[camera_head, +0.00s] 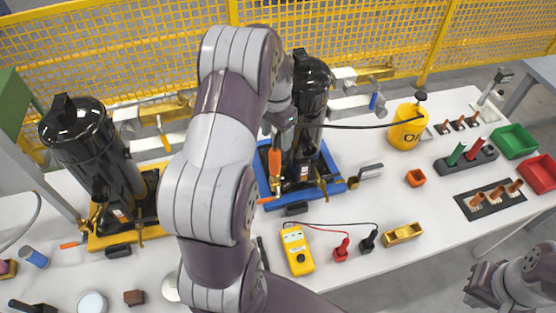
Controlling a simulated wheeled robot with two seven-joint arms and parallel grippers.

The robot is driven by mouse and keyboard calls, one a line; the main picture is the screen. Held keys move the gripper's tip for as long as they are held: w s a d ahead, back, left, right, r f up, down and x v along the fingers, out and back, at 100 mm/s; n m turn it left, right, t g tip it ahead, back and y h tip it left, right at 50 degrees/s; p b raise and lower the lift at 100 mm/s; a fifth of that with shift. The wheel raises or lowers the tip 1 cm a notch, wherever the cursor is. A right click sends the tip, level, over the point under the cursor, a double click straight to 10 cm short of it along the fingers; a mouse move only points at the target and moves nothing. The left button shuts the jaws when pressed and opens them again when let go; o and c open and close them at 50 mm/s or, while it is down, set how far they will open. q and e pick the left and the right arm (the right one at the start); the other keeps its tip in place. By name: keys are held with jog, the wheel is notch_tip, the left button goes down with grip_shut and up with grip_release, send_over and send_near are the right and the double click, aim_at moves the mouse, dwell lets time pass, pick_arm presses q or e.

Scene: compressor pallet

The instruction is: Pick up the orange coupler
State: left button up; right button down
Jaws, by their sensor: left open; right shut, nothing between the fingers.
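My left arm rises through the middle of the view, and its open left gripper (281,122) points down beside the black compressor on the blue pallet (335,188). An upright orange piece (275,160) with a narrow lower tip is just below this gripper, in front of the compressor's left side. I cannot tell whether the fingers are around it or touch it. A small orange hollow block (415,178) lies on the table to the right. I cannot tell which orange piece is the coupler. My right gripper (482,286) is shut and empty at the lower right, off the table's front edge.
A second black compressor (92,150) stands on a yellow pallet (100,241) at left. A yellow meter (297,250) with red and black leads lies in front. A yellow can (408,128), green bin (513,141) and red bin (541,174) are at right. Yellow mesh fencing runs behind.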

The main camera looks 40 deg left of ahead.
aim_at(274, 149)
pick_arm(q)
jog(key=f+p, duration=0.1)
jog(key=f, duration=0.3)
jog(key=f+p, duration=0.1)
jog(key=f, duration=0.3)
jog(key=shift+s+a+f+p, duration=0.1)
jog(key=shift+a+p, duration=0.1)
jog(key=shift+p, duration=0.2)
jog(key=shift+a+f, duration=0.1)
jog(key=shift+f, duration=0.25)
grip_shut()
